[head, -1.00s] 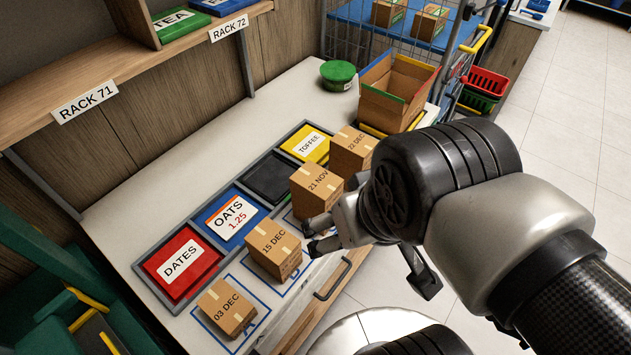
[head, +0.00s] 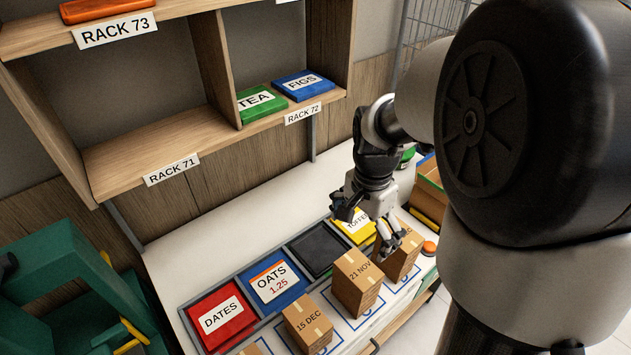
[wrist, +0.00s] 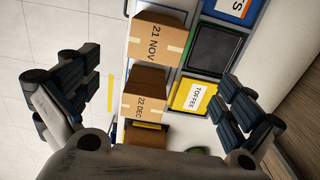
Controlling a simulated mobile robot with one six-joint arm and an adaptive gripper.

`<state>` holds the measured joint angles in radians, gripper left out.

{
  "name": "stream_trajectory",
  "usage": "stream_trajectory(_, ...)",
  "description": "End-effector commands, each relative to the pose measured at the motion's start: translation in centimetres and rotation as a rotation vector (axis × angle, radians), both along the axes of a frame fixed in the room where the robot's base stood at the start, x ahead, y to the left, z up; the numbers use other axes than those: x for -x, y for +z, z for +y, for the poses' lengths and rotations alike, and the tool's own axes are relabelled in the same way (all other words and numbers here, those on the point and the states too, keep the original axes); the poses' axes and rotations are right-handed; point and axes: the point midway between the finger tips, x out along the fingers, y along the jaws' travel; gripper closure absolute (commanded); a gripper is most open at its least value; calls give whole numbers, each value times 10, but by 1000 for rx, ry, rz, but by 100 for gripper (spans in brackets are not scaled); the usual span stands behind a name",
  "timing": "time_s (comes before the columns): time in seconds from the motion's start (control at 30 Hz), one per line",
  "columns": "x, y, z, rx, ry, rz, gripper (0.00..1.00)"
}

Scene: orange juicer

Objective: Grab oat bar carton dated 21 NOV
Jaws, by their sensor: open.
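The carton dated 21 NOV (head: 357,283) is a brown cardboard box standing on the counter between the 15 DEC carton (head: 308,325) and the 22 DEC carton (head: 403,257). In the wrist view the 21 NOV carton (wrist: 157,40) lies at the top centre, beyond the fingertips, with the 22 DEC carton (wrist: 150,98) below it. My gripper (head: 368,228) is open and empty, above the counter near the yellow TOFFEE tile and the 22 DEC carton. Its spread fingers (wrist: 158,92) show at both sides of the wrist view. It is apart from the 21 NOV carton.
An orange button (head: 429,248) is at the right. Shelves (head: 150,140) overhang the back. The counter behind the tiles is clear.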

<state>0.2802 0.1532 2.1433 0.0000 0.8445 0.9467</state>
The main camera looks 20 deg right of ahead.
Motion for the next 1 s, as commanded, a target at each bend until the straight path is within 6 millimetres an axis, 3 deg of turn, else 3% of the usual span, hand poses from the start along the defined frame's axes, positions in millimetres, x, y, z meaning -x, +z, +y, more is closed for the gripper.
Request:
stream_trajectory(0.4, 2, -91, 0, -2, 4, 6, 0)
stream_trajectory(0.77, 1, -123, -2, -1, 4, 3, 0)
stream_trajectory(1.0, 1, -158, -8, -2, 5, 4, 0)
